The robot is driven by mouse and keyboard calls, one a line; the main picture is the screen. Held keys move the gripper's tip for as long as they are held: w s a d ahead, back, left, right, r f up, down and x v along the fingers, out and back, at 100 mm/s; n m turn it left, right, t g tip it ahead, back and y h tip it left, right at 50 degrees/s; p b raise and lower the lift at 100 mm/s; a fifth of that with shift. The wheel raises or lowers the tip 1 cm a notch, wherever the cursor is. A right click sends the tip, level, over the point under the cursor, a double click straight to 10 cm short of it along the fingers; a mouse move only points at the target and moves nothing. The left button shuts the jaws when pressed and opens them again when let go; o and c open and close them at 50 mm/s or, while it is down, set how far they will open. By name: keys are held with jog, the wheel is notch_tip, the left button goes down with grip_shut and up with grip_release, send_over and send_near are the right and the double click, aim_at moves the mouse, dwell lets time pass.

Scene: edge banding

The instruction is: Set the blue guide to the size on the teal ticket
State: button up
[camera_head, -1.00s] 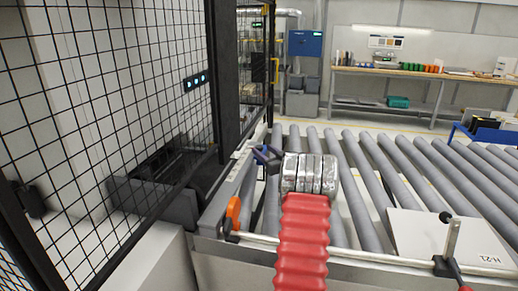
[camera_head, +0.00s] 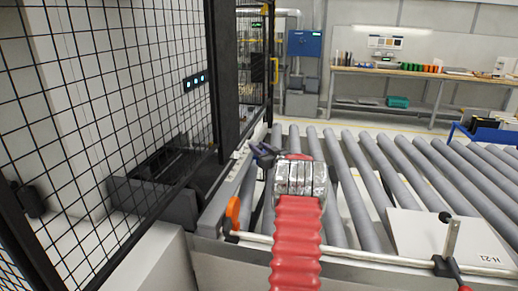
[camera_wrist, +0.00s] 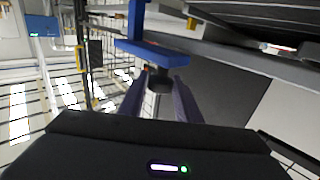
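In the wrist view, the blue guide (camera_wrist: 150,48) is a blue upright with a flat blue plate, and a black knob (camera_wrist: 159,82) sticks out below it. My gripper (camera_wrist: 160,86) has its two purple fingers apart, one on each side of the knob. I cannot tell whether they touch it. In the head view, my gripper (camera_head: 264,155) is small at the left end of the roller table, beyond my red-sleeved arm. The guide is not clear there. I cannot make out a teal ticket in either view.
The roller table (camera_head: 360,190) fills the right, with a white panel (camera_head: 445,235) marked H-21 lying on it. A black mesh fence (camera_head: 100,110) stands close on the left. An orange part (camera_head: 232,212) sits at the near left corner. A workbench (camera_head: 430,75) stands far behind.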

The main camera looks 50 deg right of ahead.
grip_shut()
